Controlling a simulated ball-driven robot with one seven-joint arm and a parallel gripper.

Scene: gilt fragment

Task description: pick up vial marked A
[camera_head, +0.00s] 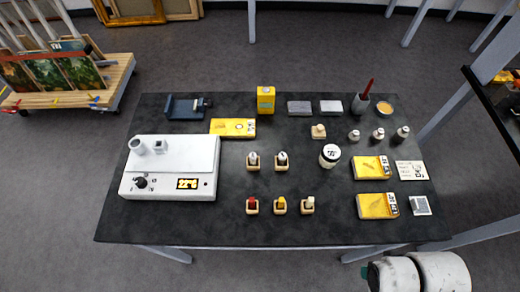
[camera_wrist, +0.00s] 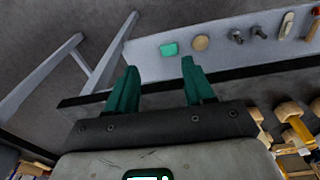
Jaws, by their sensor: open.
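Several small vials stand in wooden holders on the dark table (camera_head: 300,228). In the head view two pale-capped vials, one left (camera_head: 252,158) and one right (camera_head: 282,158), form the middle row. The front row has a red-topped vial (camera_head: 252,204), a yellow-topped vial (camera_head: 280,204) and a white-topped vial (camera_head: 308,204). I cannot read any letter, so I cannot tell which is marked A. My gripper (camera_wrist: 160,82) is open in the wrist view, with two green fingers apart and nothing between them. It is away from the vials, which the wrist view does not clearly show.
A white device (camera_head: 170,180) with a lit display fills the table's left. A white jar (camera_head: 330,155), small bottles (camera_head: 378,134) and yellow boxes (camera_head: 376,206) stand to the right. In the wrist view, a grey surface (camera_wrist: 150,62) holds a teal block (camera_wrist: 168,48) and tools.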

